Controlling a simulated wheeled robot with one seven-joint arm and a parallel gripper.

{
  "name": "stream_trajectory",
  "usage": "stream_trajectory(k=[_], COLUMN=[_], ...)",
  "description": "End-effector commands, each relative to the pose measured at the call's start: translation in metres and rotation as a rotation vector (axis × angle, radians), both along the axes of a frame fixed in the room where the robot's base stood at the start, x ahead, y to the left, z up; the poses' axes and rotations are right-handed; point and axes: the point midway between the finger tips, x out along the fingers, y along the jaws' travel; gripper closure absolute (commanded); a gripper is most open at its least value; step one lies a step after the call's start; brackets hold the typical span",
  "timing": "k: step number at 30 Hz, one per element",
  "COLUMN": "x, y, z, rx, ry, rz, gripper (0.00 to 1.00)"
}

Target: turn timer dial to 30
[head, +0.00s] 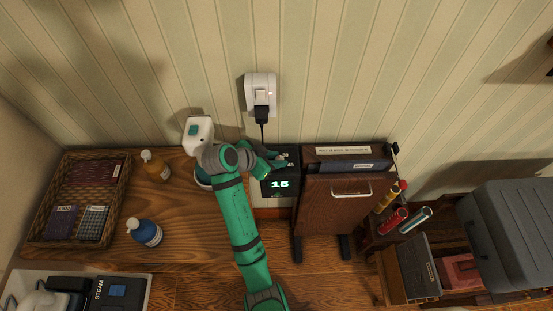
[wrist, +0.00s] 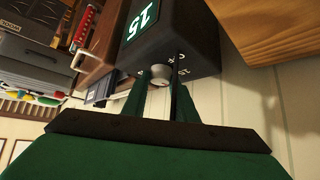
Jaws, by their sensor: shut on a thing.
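The timer (head: 283,186) is a dark box below the wall outlet, with a lit display reading 15. It also shows in the wrist view (wrist: 185,30), turned over, with small white marks around its dial. The pale round dial (wrist: 161,74) sits on the timer face between my fingers. My gripper (wrist: 164,82) is shut on the dial, one finger on each side of it. In the head view my gripper (head: 279,160) is at the top of the timer, and the dial there is mostly hidden by the fingers. The exact dial mark is too small to read.
A plugged-in white outlet (head: 261,92) is above the timer. On the wooden table (head: 190,215) at left are an amber bottle (head: 156,167), a blue bottle (head: 145,232) and a wicker basket (head: 122,190).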

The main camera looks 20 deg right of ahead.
Motion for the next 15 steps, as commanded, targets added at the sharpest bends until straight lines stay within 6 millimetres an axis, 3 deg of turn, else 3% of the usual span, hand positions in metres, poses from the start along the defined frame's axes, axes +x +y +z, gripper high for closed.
stream_trajectory(k=[15], x=[0.0000], y=[0.0012], z=[-0.0028], rx=[0.004], ry=[0.007], rz=[-0.057], gripper=[0.97])
